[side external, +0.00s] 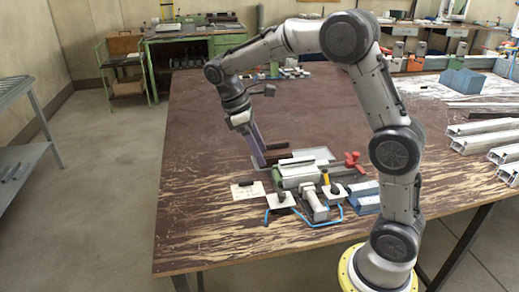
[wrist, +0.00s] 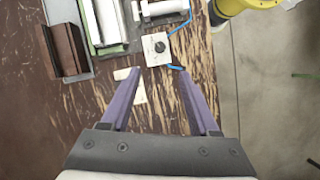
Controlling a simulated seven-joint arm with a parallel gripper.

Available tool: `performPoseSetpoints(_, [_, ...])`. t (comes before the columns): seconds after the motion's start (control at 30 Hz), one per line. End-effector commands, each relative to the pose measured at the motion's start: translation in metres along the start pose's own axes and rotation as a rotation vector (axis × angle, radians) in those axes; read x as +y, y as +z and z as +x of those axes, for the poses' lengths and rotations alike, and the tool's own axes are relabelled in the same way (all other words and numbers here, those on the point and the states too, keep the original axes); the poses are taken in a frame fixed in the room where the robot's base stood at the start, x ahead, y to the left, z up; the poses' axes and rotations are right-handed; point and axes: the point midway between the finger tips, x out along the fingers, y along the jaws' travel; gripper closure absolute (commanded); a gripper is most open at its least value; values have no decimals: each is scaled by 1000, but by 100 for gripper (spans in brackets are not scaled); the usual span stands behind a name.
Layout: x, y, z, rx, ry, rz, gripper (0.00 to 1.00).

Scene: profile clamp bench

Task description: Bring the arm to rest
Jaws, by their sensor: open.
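My gripper (side external: 260,162) is open, with two long purple fingers spread apart and nothing between them. In the side external view it hangs above the wooden bench (side external: 210,130), at the left end of the clamp fixture (side external: 300,177). In the wrist view the empty gap between the fingertips (wrist: 156,74) lies over bare worn wood and part of a small pale plate (wrist: 138,92). The fixture, with a light metal profile (wrist: 107,20) on a green base, shows beyond the fingertips. I cannot tell the exact fingertip height above the bench.
A white plate with a black knob (wrist: 157,48) and a blue cable (side external: 318,224) lie by the fixture. A brown profile (wrist: 65,48) sits beside it. A red handle (side external: 353,162) and light profiles (side external: 485,130) are at right. The bench's left side is clear.

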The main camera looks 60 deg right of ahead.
Motion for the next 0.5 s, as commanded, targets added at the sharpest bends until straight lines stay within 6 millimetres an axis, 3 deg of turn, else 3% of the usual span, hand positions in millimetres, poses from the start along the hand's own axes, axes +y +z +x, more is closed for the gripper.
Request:
performPoseSetpoints(0.23, [-1, 0, -2, 6, 5, -1, 38])
performPoseSetpoints(0.33, [-2, 7, -17, 45, 30, 5, 38])
performPoseSetpoints(0.5, [-27, 46, -51, 155, 85, 16, 38])
